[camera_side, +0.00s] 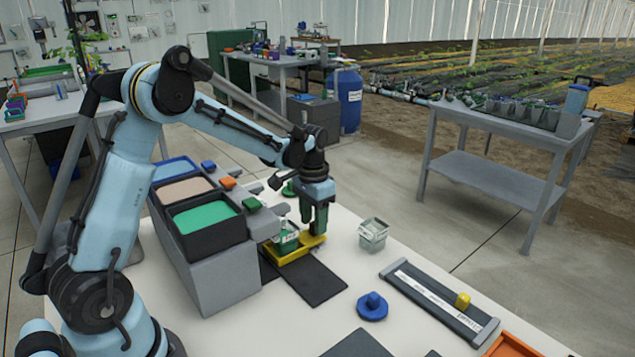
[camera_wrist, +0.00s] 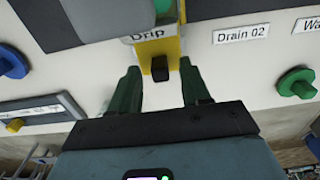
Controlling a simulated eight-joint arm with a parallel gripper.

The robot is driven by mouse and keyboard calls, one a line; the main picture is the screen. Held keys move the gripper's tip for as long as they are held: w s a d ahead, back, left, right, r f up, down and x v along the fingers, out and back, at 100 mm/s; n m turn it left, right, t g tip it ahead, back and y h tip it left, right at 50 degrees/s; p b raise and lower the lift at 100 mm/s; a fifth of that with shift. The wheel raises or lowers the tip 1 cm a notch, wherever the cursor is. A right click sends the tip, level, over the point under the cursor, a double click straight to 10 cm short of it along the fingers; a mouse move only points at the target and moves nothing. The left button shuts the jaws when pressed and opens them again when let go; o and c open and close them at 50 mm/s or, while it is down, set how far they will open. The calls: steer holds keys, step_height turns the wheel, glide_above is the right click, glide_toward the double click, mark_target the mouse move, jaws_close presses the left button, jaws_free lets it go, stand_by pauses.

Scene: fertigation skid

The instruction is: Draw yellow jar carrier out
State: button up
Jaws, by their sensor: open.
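The yellow jar carrier (camera_side: 297,250) sits on the white bench at the inner end of a dark strip (camera_side: 318,283), with a green, labelled jar (camera_side: 285,238) standing in it. In the wrist view the carrier (camera_wrist: 146,62) reaches toward me and has a small black grip (camera_wrist: 160,68) at its near end. A label reading "Drip" shows above it. My gripper (camera_side: 318,230) points down over the carrier's outer end. In the wrist view its green fingers (camera_wrist: 160,96) are apart and empty, one to each side of the grip's line. The grip lies just ahead of the fingertips.
A grey block with blue, beige and green trays (camera_side: 205,224) stands beside the carrier. A clear container (camera_side: 373,235), a blue knob (camera_side: 372,306) and a dark rail with a yellow slider (camera_side: 462,300) are on the bench. A green knob (camera_wrist: 297,82) shows in the wrist view.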

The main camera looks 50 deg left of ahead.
jaws_close()
stand_by(0.3)
steer(key=d, duration=1.1)
steer(key=shift+d, duration=0.35)
jaws_free()
steer(key=shift+a, duration=0.1)
step_height(320, 180, up, 12)
